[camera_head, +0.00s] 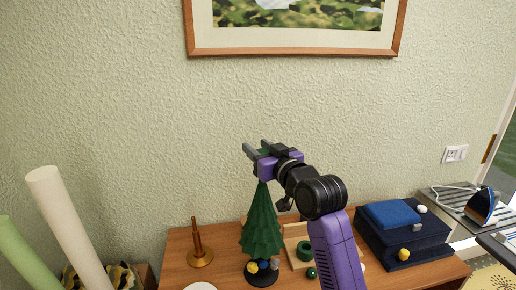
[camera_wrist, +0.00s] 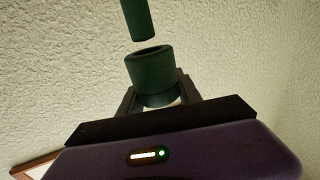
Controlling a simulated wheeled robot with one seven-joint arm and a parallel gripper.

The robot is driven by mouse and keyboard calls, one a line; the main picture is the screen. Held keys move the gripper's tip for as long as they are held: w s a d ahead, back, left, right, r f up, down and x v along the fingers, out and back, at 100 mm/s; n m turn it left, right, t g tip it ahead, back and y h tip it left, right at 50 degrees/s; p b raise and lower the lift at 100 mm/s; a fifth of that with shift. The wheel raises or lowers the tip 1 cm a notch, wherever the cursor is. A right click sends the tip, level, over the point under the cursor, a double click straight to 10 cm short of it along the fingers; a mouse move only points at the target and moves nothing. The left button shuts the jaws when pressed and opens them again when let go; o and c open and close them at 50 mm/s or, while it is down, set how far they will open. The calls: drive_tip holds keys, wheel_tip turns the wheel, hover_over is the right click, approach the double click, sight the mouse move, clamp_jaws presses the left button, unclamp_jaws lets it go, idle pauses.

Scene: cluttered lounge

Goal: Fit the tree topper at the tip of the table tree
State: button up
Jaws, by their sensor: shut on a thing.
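The table tree (camera_head: 260,225) is a dark green stepped cone on a dark round base, upright on the wooden table. My gripper (camera_head: 257,148) is above the tree's tip in the head view, and its purple-black body hides the very top. In the wrist view my gripper is shut on the tree topper (camera_wrist: 153,72), a dark green sleeve with an open round end. That open end faces a green peg (camera_wrist: 138,18), which looks like the tree's tip. A gap shows between peg and sleeve, and they appear slightly offset. The topper is hard to make out in the head view.
On the wooden table (camera_head: 180,272) stand a brown spindle stand (camera_head: 200,250) left of the tree and a dark blue box (camera_head: 402,238) at the right. A wooden tray with a green ring (camera_head: 305,251) is just right.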

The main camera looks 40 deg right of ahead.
drive_tip(key=shift+f+b, duration=1.45)
drive_tip(key=shift+f, duration=0.8)
drive_tip(key=o, duration=1.4)
drive_tip(key=b+v, duration=0.1)
drive_tip(key=v, duration=0.7)
drive_tip(key=shift+r, duration=0.1)
drive_tip(key=shift+w, duration=0.1)
